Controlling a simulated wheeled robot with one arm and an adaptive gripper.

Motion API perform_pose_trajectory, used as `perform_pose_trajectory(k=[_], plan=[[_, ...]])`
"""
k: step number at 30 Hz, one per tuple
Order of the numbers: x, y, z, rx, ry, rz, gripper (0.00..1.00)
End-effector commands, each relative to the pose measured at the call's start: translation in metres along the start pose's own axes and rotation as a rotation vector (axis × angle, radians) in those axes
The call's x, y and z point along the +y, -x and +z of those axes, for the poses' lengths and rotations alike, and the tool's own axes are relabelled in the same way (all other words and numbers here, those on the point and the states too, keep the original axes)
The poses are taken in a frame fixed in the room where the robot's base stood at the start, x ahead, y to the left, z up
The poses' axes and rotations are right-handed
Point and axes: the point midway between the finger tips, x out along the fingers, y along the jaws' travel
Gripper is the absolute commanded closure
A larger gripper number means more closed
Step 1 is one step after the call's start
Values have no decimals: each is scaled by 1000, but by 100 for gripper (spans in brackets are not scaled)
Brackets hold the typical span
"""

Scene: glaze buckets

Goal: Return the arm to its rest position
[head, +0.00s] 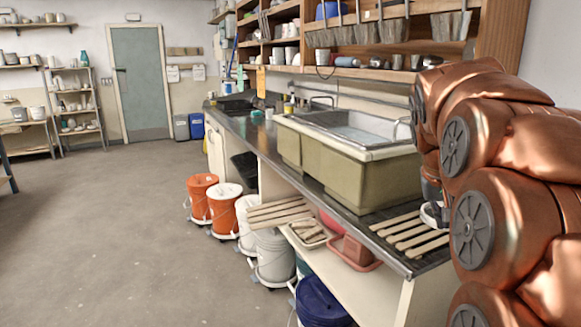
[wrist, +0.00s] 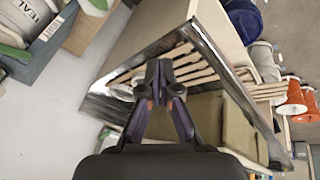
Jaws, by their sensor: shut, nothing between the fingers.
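My arm, with large copper-coloured links, is folded up at the right edge of the head view. My gripper (wrist: 159,72) shows in the wrist view with its dark fingers together and nothing between them. In that view it points over the end of the counter (wrist: 208,38), whose dark, shiny edge runs around the wooden slats. I cannot make out the fingertips in the head view, where the arm's links cover that area.
The counter (head: 262,136) holds a sink (head: 350,180) and wooden slats (head: 408,236). Below stand orange buckets (head: 201,199), white buckets (head: 273,258) and a blue bucket (head: 320,303). Shelves (head: 490,25) hang above. The grey floor (head: 110,230) at left is clear.

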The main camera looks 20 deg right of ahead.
Motion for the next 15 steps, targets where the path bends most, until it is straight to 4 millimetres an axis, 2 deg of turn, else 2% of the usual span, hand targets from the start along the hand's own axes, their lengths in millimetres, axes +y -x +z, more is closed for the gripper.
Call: perform_pose_trajectory(k=[1,6,11,15], plan=[[-19,5,15,-21,46,-25,100],[-73,8,71,-86,179,-99,100],[-112,13,130,-147,294,-162,100],[-135,15,189,-211,390,-208,100]])
